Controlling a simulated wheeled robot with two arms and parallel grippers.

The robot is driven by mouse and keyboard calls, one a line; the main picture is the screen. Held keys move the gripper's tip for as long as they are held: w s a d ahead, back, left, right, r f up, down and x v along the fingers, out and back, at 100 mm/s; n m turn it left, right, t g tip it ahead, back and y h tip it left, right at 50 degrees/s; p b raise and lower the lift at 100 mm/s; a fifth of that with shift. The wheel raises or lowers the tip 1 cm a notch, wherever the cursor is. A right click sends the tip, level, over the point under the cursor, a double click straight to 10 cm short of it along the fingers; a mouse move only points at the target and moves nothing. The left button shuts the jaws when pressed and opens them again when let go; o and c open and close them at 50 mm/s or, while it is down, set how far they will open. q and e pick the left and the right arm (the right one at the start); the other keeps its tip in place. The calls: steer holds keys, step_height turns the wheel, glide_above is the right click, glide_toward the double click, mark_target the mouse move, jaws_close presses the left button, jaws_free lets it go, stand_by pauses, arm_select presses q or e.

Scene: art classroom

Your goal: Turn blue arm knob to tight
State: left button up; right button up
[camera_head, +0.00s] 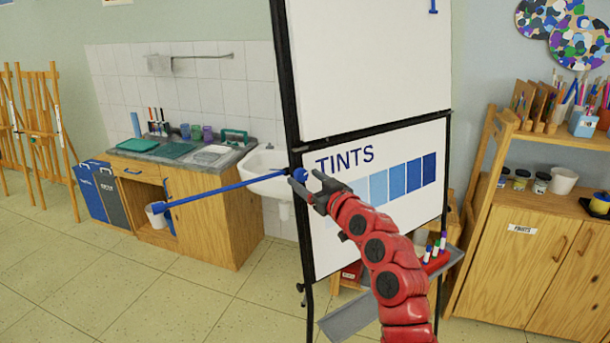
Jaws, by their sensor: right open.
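The blue arm (225,190) is a thin rod that sticks out to the left from the black frame of a white board stand (400,200). At its right end, by the frame's left post, sits a small blue knob (300,174). My right gripper (300,187), on a red segmented arm, is at the knob with its fingers apart. I cannot tell whether the fingers touch the knob. The knob's tight or loose marking is too small to see. My left gripper is not in view.
The lower board reads TINTS, with a row of blue swatches (396,184). A marker tray (436,264) is at its lower right. A wooden shelf (515,210) stands right. A sink (262,172) and counter are behind the rod. Floor at lower left is clear.

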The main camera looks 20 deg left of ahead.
steer(key=shift+w+a, duration=0.3)
steer(key=shift+a, duration=0.15)
jaws_close()
